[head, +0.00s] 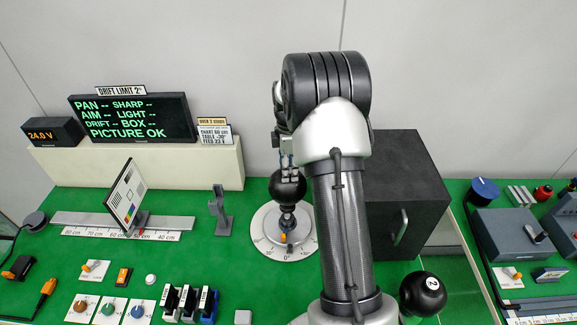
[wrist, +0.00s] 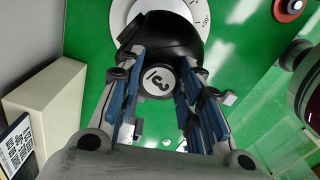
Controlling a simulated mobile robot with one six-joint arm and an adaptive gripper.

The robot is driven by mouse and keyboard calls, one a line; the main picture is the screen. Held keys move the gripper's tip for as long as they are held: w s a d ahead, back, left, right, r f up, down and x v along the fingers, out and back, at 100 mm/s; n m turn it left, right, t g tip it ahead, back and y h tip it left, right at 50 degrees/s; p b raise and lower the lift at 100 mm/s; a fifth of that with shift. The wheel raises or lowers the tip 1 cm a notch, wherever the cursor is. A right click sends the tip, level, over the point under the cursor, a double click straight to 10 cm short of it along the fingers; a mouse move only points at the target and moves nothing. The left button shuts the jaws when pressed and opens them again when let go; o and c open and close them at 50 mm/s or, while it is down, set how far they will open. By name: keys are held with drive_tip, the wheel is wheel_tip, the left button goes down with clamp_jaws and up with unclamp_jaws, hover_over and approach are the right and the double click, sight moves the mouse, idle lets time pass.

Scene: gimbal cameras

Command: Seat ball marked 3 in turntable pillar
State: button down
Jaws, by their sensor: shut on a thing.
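A black ball (head: 287,187) sits between the fingers of my gripper (head: 287,168). In the wrist view its white disc (wrist: 158,80) shows a 3-like mark, and my gripper (wrist: 157,90) is shut on the ball from both sides. The ball is directly over the short dark pillar (head: 287,218) in the middle of the white turntable (head: 262,237). I cannot tell whether the ball rests in the pillar's top or is slightly above it. In the wrist view the ball hides the pillar, with the turntable (wrist: 124,14) behind.
A black ball marked 2 (head: 423,293) is at the lower right. A dark box with a handle (head: 415,190) stands right of the turntable, partly behind my arm. A grey bracket (head: 220,212) and a ruler rail with a test chart (head: 126,195) are left. The status screen (head: 133,117) reads "PICTURE OK".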

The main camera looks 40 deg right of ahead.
drive_tip(key=shift+f+b, duration=0.9)
drive_tip(key=shift+f, duration=0.95)
drive_tip(key=shift+f+b, duration=0.4)
drive_tip(key=shift+f, duration=0.7)
idle(0.5)
drive_tip(key=c, duration=1)
unclamp_jaws()
drive_tip(key=shift+c, duration=0.2)
wheel_tip(320, 180, up, 12)
drive_tip(key=shift+r, duration=0.1)
